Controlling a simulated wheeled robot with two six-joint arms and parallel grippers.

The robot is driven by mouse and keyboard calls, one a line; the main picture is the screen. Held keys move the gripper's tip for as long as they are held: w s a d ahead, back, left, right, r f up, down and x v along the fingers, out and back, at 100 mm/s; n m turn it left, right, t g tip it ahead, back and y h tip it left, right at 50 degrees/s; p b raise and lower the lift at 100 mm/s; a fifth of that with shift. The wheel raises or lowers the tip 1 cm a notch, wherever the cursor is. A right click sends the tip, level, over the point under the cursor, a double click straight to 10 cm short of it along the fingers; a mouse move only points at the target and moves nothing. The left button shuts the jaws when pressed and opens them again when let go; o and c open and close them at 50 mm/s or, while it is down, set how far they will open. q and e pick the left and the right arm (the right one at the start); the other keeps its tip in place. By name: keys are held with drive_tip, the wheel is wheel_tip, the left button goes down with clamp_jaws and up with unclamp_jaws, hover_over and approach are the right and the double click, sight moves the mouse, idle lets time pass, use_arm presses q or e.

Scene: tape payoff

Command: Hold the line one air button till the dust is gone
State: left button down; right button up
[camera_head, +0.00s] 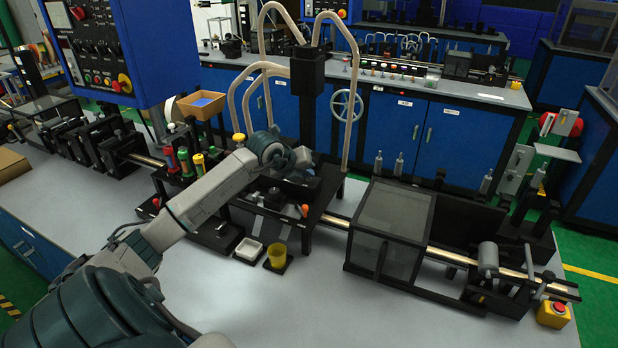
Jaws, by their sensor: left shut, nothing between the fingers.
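My left arm comes in from the lower left and reaches over the black machine stand (328,198) in the middle of the bench. My left gripper (300,160) is shut and empty, low over this stand; its fingertips are small and partly hidden. I cannot tell whether it touches a button. A yellow knob (238,137) shows just behind my forearm, and an orange knob (305,210) sits at the stand's front right. No label marks an air button that I can read, and dust is too small to make out. My right gripper is not in view.
Red, green and yellow handles (184,161) stand left of my forearm. A dark clear-walled box (395,212) and a yellow box with a red button (554,313) are at right.

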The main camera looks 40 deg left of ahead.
use_arm(q)
drive_tip(key=shift+r, duration=0.1)
idle(0.4)
drive_tip(key=shift+r+p, duration=0.3)
drive_tip(key=shift+r, duration=0.5)
wheel_tip(320, 180, up, 5)
drive_tip(key=shift+p, duration=1.1)
